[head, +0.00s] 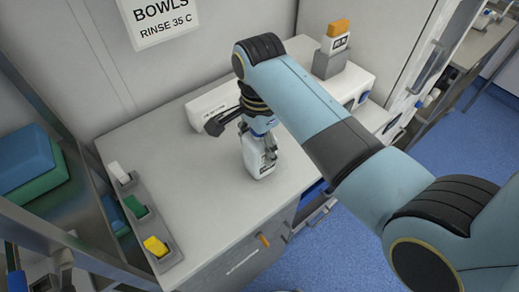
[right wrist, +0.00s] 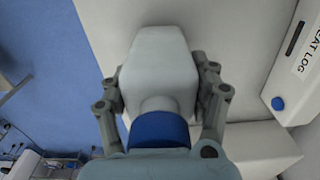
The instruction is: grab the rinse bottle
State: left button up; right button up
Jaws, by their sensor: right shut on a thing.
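The rinse bottle (head: 257,158) is white with a dark label and stands upright on the pale counter (head: 205,205). In the right wrist view the white bottle (right wrist: 158,72) with its blue cap (right wrist: 159,130) sits between the fingers. My right gripper (head: 262,140) comes down on it from above and is shut on it; the right wrist view also shows the gripper (right wrist: 162,88) with a finger on each side of the body. The gripper and wrist hide the bottle's top in the head view. My left gripper is not in view.
A white box (head: 208,106) lies behind the bottle. A grey holder (head: 330,63) with an orange-topped container stands at the back right. A rack with white, green and yellow items (head: 137,207) lines the left edge. The counter's front middle is clear.

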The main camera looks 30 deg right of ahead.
jog(key=c, duration=0.8)
jog(key=shift+r, duration=0.15)
